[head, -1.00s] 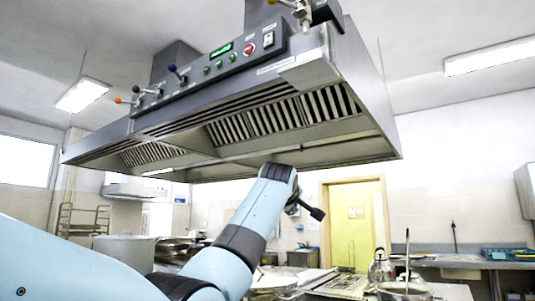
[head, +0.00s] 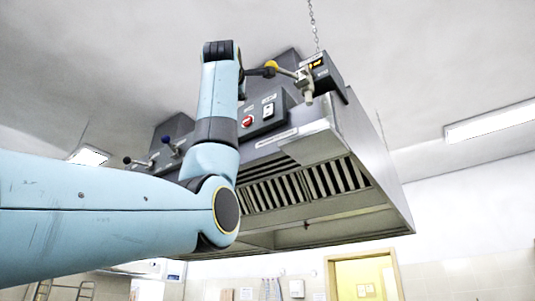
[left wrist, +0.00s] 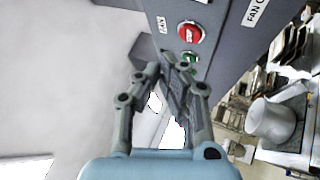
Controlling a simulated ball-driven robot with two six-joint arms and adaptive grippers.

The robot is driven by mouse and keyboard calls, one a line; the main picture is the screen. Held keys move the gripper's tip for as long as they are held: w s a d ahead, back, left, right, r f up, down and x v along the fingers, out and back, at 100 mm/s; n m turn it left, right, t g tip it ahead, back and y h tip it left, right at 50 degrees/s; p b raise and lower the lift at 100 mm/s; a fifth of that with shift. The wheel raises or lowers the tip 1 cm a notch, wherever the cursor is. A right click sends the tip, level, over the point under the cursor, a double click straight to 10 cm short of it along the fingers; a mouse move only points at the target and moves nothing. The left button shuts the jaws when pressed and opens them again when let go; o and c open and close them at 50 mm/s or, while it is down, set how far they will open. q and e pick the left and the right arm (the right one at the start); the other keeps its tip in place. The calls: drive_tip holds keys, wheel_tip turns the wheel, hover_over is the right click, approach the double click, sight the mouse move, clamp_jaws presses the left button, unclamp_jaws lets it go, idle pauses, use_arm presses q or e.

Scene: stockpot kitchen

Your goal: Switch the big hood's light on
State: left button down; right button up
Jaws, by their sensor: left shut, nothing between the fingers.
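The big hood (head: 320,190) hangs from the ceiling, right of centre in the head view. Its sloped control panel (head: 286,103) carries a red button (head: 247,122) and a rocker switch (head: 268,110) with a small label too small to read. My raised left arm covers the panel's left part. In the left wrist view my left gripper (left wrist: 172,65) is shut and empty, its fingertips close to the panel by a green button (left wrist: 190,58) and the red STOP button (left wrist: 190,33). I cannot tell whether it touches. My right gripper is not in view.
A valve with a yellow-knobbed lever (head: 271,66) and a small box with an orange display (head: 318,66) sit at the panel's upper right. More knobbed levers (head: 172,148) stick out on the left. A metal pot (left wrist: 275,122) stands below in the left wrist view.

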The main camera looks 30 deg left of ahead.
sight(268, 111)
use_arm(q)
drive_tip(key=w+d+p, duration=0.1)
drive_tip(key=w+p, duration=0.3)
drive_tip(key=w, duration=0.4)
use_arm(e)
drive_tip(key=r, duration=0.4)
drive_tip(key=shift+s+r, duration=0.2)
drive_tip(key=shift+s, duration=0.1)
use_arm(q)
drive_tip(key=shift+s+f, duration=0.1)
drive_tip(key=shift+f, duration=0.05)
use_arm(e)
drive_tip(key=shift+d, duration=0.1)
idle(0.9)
use_arm(q)
drive_tip(key=shift+p, duration=0.35)
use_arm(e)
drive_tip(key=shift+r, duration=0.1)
